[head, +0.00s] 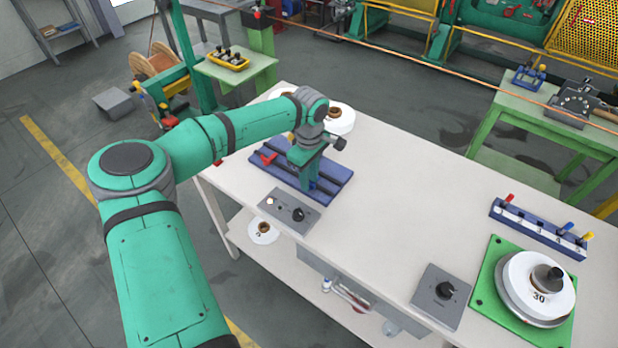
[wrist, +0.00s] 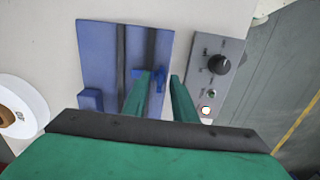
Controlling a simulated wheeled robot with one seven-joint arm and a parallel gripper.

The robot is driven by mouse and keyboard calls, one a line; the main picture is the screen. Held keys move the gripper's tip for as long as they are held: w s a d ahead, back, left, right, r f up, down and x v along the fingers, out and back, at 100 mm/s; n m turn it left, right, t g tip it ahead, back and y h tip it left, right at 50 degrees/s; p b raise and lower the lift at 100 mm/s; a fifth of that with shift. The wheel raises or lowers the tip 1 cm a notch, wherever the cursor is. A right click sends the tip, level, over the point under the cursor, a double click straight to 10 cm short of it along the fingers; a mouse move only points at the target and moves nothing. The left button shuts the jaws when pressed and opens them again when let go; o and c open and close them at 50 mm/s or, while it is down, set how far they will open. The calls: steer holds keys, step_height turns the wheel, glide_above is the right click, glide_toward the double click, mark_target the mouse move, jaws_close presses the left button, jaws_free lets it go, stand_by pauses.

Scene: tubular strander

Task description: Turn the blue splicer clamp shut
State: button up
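The blue splicer plate (head: 330,184) lies on the white bench, with dark rails across it; it fills the upper middle of the wrist view (wrist: 97,50). The blue clamp (wrist: 160,74) stands near the plate's right edge in the wrist view, between my fingertips. In the head view my gripper (head: 310,186) points down over the plate's front part and mostly hides the blue clamp. In the wrist view my gripper (wrist: 160,82) has its two green fingers apart, one on each side of the clamp. A narrow gap shows beside the right finger.
A red clamp handle (head: 267,158) is at the plate's left. A grey control box (head: 289,211) with a black knob is close in front. White spools (head: 341,121) stand behind. The bench middle is clear; a blue rack (head: 538,229) and green spool base (head: 489,291) are right.

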steer(key=shift+r, duration=0.1)
step_height(320, 180, up, 11)
stand_by(0.6)
steer(key=shift+f, duration=0.2)
